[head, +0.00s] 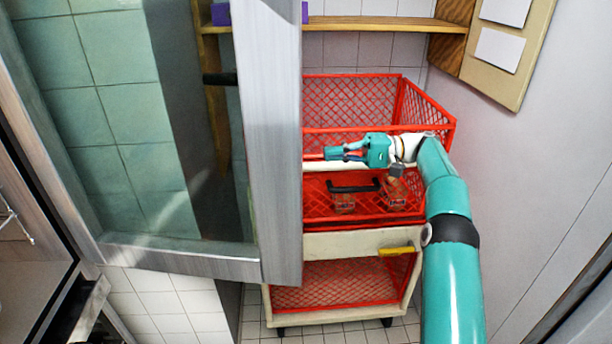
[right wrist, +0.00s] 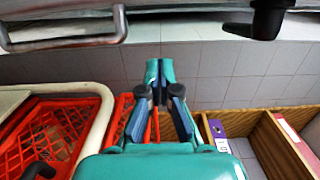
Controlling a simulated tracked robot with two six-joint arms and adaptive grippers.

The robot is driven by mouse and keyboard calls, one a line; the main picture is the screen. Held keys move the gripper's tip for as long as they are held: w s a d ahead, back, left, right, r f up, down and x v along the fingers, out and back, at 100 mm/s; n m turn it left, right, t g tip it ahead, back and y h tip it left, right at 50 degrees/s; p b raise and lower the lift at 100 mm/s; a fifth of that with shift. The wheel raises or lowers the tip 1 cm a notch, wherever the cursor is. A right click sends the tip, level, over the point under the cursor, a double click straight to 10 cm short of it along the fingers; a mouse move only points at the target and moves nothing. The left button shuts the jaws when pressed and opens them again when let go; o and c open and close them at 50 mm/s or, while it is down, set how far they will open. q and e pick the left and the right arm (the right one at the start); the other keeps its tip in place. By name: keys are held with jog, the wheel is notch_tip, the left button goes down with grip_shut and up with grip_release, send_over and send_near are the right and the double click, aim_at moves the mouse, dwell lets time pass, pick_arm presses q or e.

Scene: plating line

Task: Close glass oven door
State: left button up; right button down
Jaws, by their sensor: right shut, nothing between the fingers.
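The glass oven door (head: 275,190) stands open across the left half of the head view, a large tinted pane in a grey metal frame. Its hinge side runs along the oven front (head: 25,175) at the left edge. My right gripper (head: 332,153) is shut and empty, its fingers pointing left, to the right of the door's free edge in the picture. In the right wrist view the fingertips (right wrist: 155,76) are together with nothing between them. I cannot tell how far they are from the door in depth. My left gripper is not in view.
A red mesh cart (head: 350,292) with a cream frame stands behind and below my right arm. A wooden shelf (head: 375,23) with purple items is on the tiled wall. A board (head: 487,75) with papers hangs at right. A metal bar handle (right wrist: 65,43) and a black part (right wrist: 258,18) show in the wrist view.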

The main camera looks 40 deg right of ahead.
jog(key=a, duration=0.8)
jog(key=shift+r+b, duration=0.15)
jog(key=shift+b, duration=0.2)
jog(key=shift+a, duration=0.1)
